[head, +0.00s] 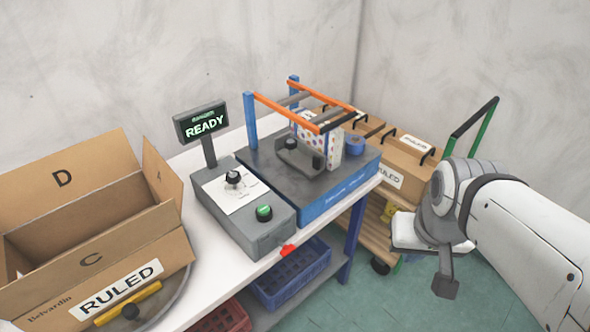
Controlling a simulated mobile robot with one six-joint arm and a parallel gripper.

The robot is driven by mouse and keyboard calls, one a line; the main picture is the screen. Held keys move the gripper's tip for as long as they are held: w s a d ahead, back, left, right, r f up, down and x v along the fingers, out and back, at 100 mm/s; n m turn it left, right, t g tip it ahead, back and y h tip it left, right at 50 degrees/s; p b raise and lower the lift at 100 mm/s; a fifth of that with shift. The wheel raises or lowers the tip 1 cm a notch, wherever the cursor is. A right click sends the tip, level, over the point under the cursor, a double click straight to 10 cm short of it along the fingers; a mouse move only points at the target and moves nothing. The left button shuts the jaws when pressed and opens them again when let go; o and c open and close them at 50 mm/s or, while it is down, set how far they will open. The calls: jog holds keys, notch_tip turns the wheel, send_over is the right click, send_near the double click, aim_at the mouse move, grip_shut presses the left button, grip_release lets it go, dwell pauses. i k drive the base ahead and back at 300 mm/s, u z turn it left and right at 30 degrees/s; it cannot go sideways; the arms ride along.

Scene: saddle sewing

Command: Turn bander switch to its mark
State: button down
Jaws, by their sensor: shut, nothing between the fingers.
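The bander's control box (270,235) stands on the white table, with a white label plate (221,194) on its top. The black switch knob (233,177) sits on that plate, with a pale line on it. Fine markings beside the knob are too small to read, so I cannot tell where it points against its mark. A green button (264,212) sits nearer the front. The display (203,124) behind reads READY. My gripper (445,288) is shut and empty, pointing down at the right, well away from the knob and beyond the table's right end.
The blue bander (342,197) with its orange and blue frame (270,107) stands right of the box. An open carton (85,262) labelled RULED fills the left. A cart with cartons (402,160) stands behind, right. A red piece (287,249) juts at the table's front edge.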

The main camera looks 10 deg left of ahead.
aim_at(286, 250)
jog(key=z, duration=0.55)
jog(key=k, duration=1.5)
jog(key=u, duration=0.35)
jog(key=i, duration=1)
jog(key=u, duration=0.1)
